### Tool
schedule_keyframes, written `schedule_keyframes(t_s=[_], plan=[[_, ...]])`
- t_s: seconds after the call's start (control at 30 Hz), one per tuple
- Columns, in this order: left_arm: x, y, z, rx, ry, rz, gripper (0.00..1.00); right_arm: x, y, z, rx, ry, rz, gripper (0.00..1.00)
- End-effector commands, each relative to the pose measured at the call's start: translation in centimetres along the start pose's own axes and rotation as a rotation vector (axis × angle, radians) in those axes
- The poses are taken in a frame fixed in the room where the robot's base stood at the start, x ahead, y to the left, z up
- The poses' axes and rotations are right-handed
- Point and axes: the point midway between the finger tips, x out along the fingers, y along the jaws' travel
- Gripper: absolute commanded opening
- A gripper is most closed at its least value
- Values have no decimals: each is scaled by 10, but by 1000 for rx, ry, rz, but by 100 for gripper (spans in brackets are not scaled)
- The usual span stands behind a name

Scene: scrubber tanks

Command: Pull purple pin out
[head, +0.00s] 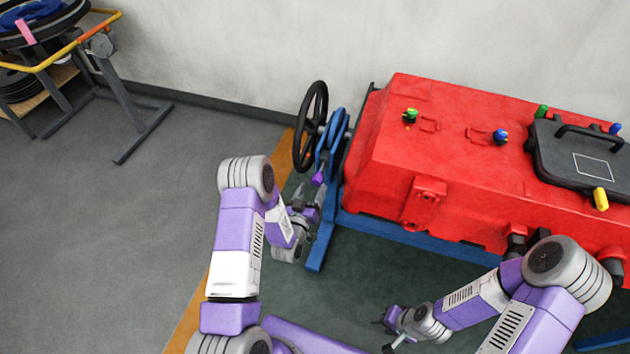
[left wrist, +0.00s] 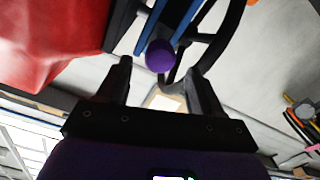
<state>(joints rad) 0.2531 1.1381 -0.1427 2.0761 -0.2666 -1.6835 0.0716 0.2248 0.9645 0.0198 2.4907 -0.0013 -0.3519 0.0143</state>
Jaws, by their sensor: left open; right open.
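The purple pin (head: 317,179) shows as a small purple knob on the blue bracket below the black handwheel. In the left wrist view its round purple end (left wrist: 160,56) faces the camera, just beyond and between the fingertips. My left gripper (head: 310,194) is open just below the pin in the head view; its two dark fingers (left wrist: 160,72) stand apart with nothing between them in the left wrist view. I cannot tell if they touch the pin. My right gripper (head: 384,331) is open and empty above the floor at the lower middle.
The black handwheel (head: 312,112) and blue frame (head: 329,140) stand close to the left gripper. The large red tank (head: 480,150) fills the right, with a black lid (head: 575,150) on top. A grey-legged stand (head: 110,75) is at upper left. Grey floor at left is clear.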

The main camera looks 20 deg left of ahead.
Motion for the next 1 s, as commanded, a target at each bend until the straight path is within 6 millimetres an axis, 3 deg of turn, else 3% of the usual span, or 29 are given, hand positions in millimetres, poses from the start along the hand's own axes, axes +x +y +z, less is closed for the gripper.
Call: schedule_keyframes(t_s=[0.23,0.8,1.0], plan=[[-26,0,0,1,-1,0,66,-6,-2,0,0,0,0,43],[-28,0,0,0,-5,-1,66,-6,-2,0,0,0,0,43],[-37,8,21,-18,-198,-33,66,-16,-6,1,0,0,0,43]])
